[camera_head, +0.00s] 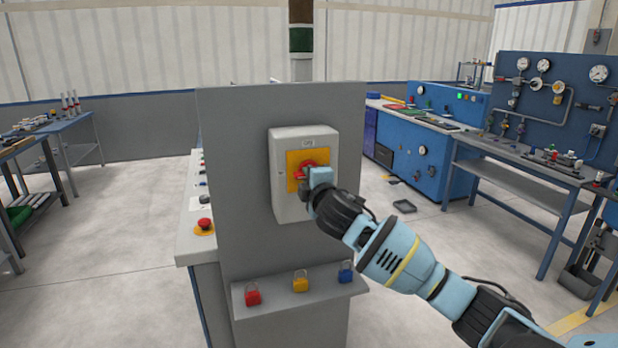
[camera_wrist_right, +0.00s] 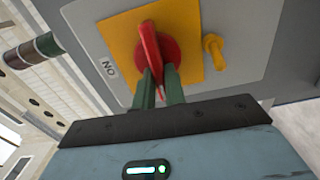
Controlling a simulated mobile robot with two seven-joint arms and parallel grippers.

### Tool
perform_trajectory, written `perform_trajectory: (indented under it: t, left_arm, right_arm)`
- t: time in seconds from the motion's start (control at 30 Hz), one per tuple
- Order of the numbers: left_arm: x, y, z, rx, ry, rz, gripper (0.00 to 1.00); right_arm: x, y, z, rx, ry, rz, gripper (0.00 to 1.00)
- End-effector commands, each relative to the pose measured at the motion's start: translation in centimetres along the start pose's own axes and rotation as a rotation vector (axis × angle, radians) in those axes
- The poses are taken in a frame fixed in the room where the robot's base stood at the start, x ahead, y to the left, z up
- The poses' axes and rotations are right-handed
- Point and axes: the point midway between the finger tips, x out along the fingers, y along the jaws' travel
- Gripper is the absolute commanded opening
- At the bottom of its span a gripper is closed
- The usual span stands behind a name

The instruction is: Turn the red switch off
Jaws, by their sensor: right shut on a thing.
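The red switch (camera_head: 305,168) is a rotary knob on a yellow plate (camera_head: 293,158), on the front of a pale grey box (camera_head: 287,205) fixed to a grey upright panel. My right gripper (camera_head: 309,176) is at the knob and partly covers it in the head view. In the right wrist view the red switch (camera_wrist_right: 150,48) has a raised handle, and the two green fingers of my right gripper (camera_wrist_right: 158,84) are shut on it from either side. The handle lies along the picture's vertical, slightly tilted. An "ON" label (camera_wrist_right: 109,69) shows beside the yellow plate. My left gripper is not in view.
A ledge (camera_head: 297,303) below the box holds red (camera_head: 253,297), yellow (camera_head: 300,283) and blue (camera_head: 345,272) padlocks. A red push button (camera_head: 205,224) sits on the console at the left. Workbenches stand left and right, with open floor between.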

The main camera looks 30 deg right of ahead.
Motion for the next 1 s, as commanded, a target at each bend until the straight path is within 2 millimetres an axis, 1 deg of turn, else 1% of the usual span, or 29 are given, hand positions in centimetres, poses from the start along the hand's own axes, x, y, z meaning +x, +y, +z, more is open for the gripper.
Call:
perform_trajectory:
  t: [0.23, 0.63, 0.67, 0.8, 0.83, 1.0]
  left_arm:
    - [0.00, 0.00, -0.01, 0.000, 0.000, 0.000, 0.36]
    - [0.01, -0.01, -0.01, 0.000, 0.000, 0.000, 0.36]
    - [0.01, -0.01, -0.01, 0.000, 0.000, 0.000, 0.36]
    - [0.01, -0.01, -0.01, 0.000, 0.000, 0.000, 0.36]
    - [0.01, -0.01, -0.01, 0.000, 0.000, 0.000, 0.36]
    - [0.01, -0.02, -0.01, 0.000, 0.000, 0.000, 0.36]
  right_arm:
    - [0.00, -0.04, -0.01, -0.048, 0.001, 0.001, 0.00]
    - [0.00, -0.08, -0.02, -0.055, 0.001, 0.000, 0.00]
    - [0.00, -0.08, -0.02, -0.055, 0.001, 0.000, 0.14]
    - [0.00, -0.09, -0.02, -0.054, 0.001, 0.000, 0.32]
    - [0.00, -0.09, -0.02, -0.053, 0.001, 0.000, 0.34]
    - [0.00, -0.09, -0.01, -0.052, 0.000, 0.000, 0.34]
